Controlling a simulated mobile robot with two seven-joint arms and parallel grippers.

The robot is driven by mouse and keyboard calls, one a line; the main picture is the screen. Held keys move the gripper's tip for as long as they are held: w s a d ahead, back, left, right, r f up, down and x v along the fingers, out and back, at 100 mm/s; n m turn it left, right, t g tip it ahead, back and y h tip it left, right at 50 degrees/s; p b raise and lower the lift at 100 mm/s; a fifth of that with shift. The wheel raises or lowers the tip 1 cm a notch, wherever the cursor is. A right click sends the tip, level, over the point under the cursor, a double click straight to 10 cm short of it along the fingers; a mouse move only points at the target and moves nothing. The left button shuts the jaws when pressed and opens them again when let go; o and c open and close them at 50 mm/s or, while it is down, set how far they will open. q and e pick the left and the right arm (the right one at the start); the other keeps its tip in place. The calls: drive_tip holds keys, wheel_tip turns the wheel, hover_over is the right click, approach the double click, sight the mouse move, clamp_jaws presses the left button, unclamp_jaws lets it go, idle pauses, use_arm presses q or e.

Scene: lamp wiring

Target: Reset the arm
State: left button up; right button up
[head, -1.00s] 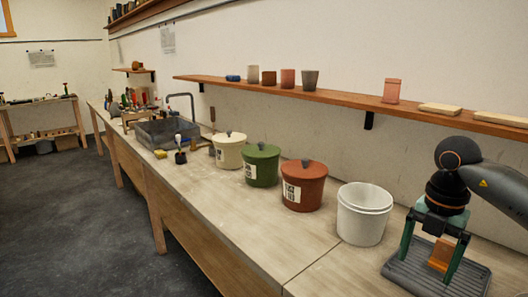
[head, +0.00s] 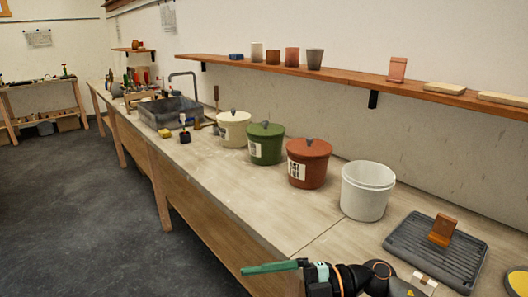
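My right arm comes in from the lower right, and its gripper (head: 246,269) points left at the front edge of the bench, low in the head view. One green finger shows side-on, so I cannot tell how far the fingers are apart. The gripper is clear of the grey ribbed tray (head: 408,246). An orange-brown block (head: 442,231) stands on that tray, slightly tilted, with nothing holding it. My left gripper is not in view.
A white bucket (head: 365,194), a red lidded pot (head: 308,166), a green pot (head: 266,147) and a cream pot (head: 233,131) line the bench (head: 235,190). A sink (head: 170,112) lies beyond. A wall shelf (head: 340,77) runs above. The bench front is largely clear.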

drive_tip(key=w+d+f+m+t+h, duration=0.1)
drive_tip(key=d+f+m+t+h, duration=0.4)
drive_tip(key=m+t, duration=0.5)
drive_tip(key=w+d+f+m+t+h, duration=0.2)
drive_tip(key=d+f+m+t+h, duration=0.15)
drive_tip(key=f+m+t, duration=0.65)
drive_tip(key=s+d+f+m+g+h, duration=0.3)
drive_tip(key=s+d+f+g, duration=0.1)
drive_tip(key=s+f, duration=0.3)
drive_tip(key=s+d+f+m+g+h, duration=0.3)
drive_tip(key=s+d+f+m+g, duration=0.1)
drive_tip(key=s+f, duration=0.3)
drive_tip(key=shift+s+d+f+m+g+p, duration=0.3)
drive_tip(key=shift+s+f+g+p, duration=0.15)
drive_tip(key=shift+s, duration=0.3)
